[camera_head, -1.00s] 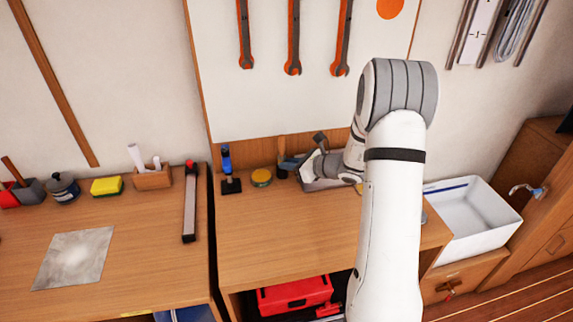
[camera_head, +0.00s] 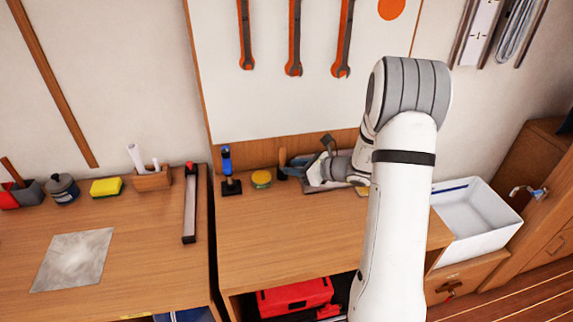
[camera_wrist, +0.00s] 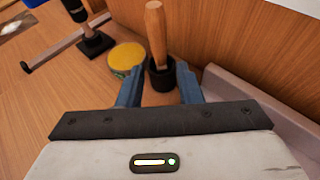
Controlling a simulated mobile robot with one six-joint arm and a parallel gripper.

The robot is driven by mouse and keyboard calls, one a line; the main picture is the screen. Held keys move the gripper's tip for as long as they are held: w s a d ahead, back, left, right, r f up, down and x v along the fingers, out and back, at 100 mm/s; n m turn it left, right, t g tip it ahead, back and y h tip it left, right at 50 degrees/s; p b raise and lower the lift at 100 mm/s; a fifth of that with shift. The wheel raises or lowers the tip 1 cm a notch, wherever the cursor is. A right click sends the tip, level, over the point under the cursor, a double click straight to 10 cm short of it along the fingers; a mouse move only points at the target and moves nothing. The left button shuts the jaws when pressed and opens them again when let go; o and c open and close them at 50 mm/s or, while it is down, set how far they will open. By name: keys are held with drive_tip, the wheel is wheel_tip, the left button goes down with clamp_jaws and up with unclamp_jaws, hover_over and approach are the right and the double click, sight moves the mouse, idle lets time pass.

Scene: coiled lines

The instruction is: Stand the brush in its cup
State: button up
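The brush (camera_head: 282,155) shows a wooden handle pointing up, with its lower end in a small black cup (camera_head: 282,174) on the right bench. In the wrist view the brush handle (camera_wrist: 155,35) stands nearly upright in the black cup (camera_wrist: 161,76); its bristles are hidden. My gripper (camera_wrist: 159,80) has its two blue fingers spread apart, with a clear gap between them and nothing held. The cup and brush are just beyond the fingertips, apart from them as far as I can see. In the head view my gripper (camera_head: 298,162) is right of the brush.
A yellow-lidded tin (camera_head: 261,178) and a blue-handled tool on a black stand (camera_head: 230,186) are left of the cup. A grey tray (camera_head: 322,187) lies beneath my wrist at right. The front of the bench (camera_head: 290,235) is clear. A white sink (camera_head: 475,225) is farther right.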

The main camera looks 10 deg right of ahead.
drive_tip(key=v, duration=1)
drive_tip(key=s+a+r+n+g+h, duration=0.1)
drive_tip(key=s+a+r+n+g, duration=0.15)
drive_tip(key=s+a+n, duration=0.35)
drive_tip(key=s+a+r+n+g+h, duration=0.1)
drive_tip(key=s+a+r+n+g, duration=0.1)
drive_tip(key=s+a+n+g, duration=0.35)
drive_tip(key=s+d+r+n+t+h, duration=0.1)
drive_tip(key=s+r+n+h, duration=0.2)
drive_tip(key=s+n+h, duration=0.5)
drive_tip(key=s+n, duration=0.6)
drive_tip(key=n, duration=0.1)
drive_tip(key=shift+s+d+b, duration=0.25)
drive_tip(key=shift+s+b, duration=0.1)
drive_tip(key=shift+s, duration=0.05)
drive_tip(key=shift+n, duration=0.25)
